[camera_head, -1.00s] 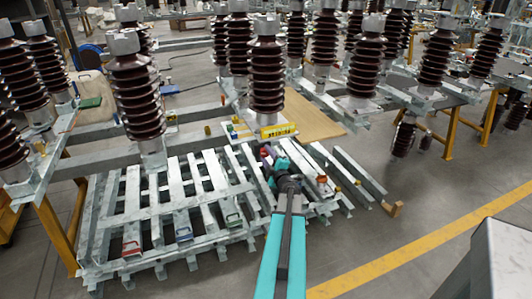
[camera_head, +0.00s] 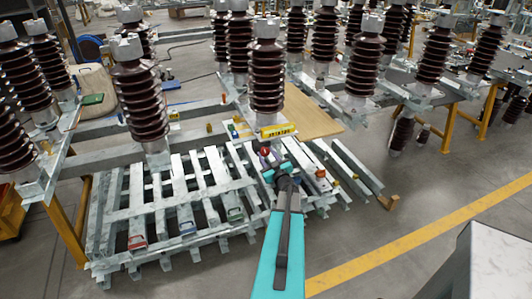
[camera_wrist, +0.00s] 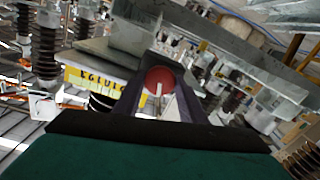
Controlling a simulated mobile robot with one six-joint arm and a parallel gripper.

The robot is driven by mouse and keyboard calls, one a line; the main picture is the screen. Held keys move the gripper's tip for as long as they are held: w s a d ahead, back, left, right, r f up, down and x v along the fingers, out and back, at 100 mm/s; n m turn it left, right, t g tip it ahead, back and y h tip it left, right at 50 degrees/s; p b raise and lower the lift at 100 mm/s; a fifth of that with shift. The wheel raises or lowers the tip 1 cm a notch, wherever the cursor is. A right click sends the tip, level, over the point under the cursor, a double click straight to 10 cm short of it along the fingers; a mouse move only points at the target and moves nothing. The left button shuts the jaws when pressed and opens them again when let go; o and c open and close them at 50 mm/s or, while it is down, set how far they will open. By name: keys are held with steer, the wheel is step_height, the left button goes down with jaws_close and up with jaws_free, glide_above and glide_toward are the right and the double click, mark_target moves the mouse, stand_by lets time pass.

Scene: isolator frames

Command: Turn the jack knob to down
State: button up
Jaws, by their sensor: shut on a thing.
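The jack knob (camera_wrist: 158,76) is a round red knob in the wrist view. It shows a pale bar or mark and sits between the dark fingers of my gripper (camera_wrist: 157,92). In the head view the knob is a small red spot (camera_head: 265,151) just below the yellow label, at the tip of my gripper (camera_head: 270,161). My gripper is shut on the knob. The fingers hide the knob's sides, and I cannot read which setting it points to.
A yellow label plate (camera_head: 278,131) is just above my gripper, and it also shows in the wrist view (camera_wrist: 92,80). Brown ribbed insulators (camera_head: 267,78) stand behind. A grey slatted metal rack (camera_head: 175,205) lies to the left. Open floor (camera_head: 420,210) is to the right.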

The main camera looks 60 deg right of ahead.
steer(key=shift+w+r+m+p, duration=0.1)
steer(key=shift+r+m+p, duration=0.1)
steer(key=shift+m+p, duration=0.8)
steer(key=shift+f+m+b, duration=0.1)
steer(key=shift+m+b, duration=0.2)
steer(key=shift+m, duration=0.2)
steer(key=o, duration=1)
steer(key=shift+f, duration=0.1)
steer(key=shift+b+v, duration=0.35)
steer(key=shift+v, duration=0.7)
steer(key=shift+b+v, duration=1.65)
steer(key=shift+v, duration=4.25)
